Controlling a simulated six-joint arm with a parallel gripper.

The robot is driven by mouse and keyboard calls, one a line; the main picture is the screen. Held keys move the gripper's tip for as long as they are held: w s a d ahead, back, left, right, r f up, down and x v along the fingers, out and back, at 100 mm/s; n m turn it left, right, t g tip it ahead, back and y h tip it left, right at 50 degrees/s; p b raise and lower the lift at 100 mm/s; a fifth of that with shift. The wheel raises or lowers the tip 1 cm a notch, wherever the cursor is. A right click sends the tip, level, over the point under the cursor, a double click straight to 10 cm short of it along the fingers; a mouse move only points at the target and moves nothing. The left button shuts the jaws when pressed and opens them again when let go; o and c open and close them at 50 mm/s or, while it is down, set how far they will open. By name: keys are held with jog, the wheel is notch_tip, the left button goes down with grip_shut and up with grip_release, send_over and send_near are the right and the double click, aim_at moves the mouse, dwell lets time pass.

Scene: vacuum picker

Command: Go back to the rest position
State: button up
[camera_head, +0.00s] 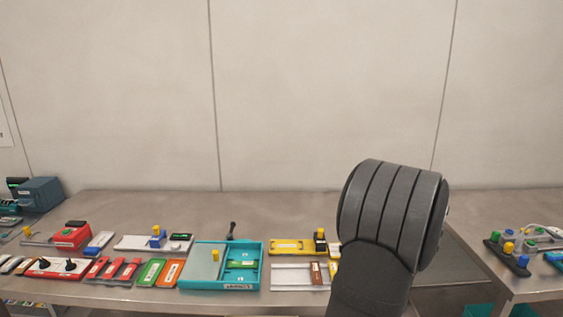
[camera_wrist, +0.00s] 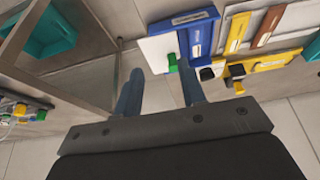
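My gripper (camera_wrist: 160,72) shows in the wrist view as two blue fingers standing apart on a dark mount. Nothing is held between them. A blue and white device (camera_wrist: 200,33) with a green knob lies beyond the fingertips, apart from them as far as I can tell. In the head view a dark grey ribbed part of my arm rises at the right of centre, and the fingers are hidden there.
The grey bench (camera_head: 150,204) carries several coloured devices: a teal tray (camera_head: 226,286), a yellow device (camera_head: 290,247) and a red box (camera_head: 72,236). A side table (camera_head: 530,288) stands at the right, and a teal bin (camera_wrist: 50,32) sits below. The bench's back strip is clear.

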jog(key=w+a, duration=0.3)
jog(key=a, duration=2)
jog(key=w+a+f, duration=0.1)
jog(key=a, duration=0.1)
jog(key=w+a+f, duration=0.2)
jog(key=a, duration=0.1)
jog(key=w+a+f, duration=0.1)
jog(key=w+a, duration=0.1)
jog(key=a, duration=0.1)
jog(key=shift+a+f, duration=0.1)
jog(key=shift+f, duration=0.3)
jog(key=shift+s, duration=0.1)
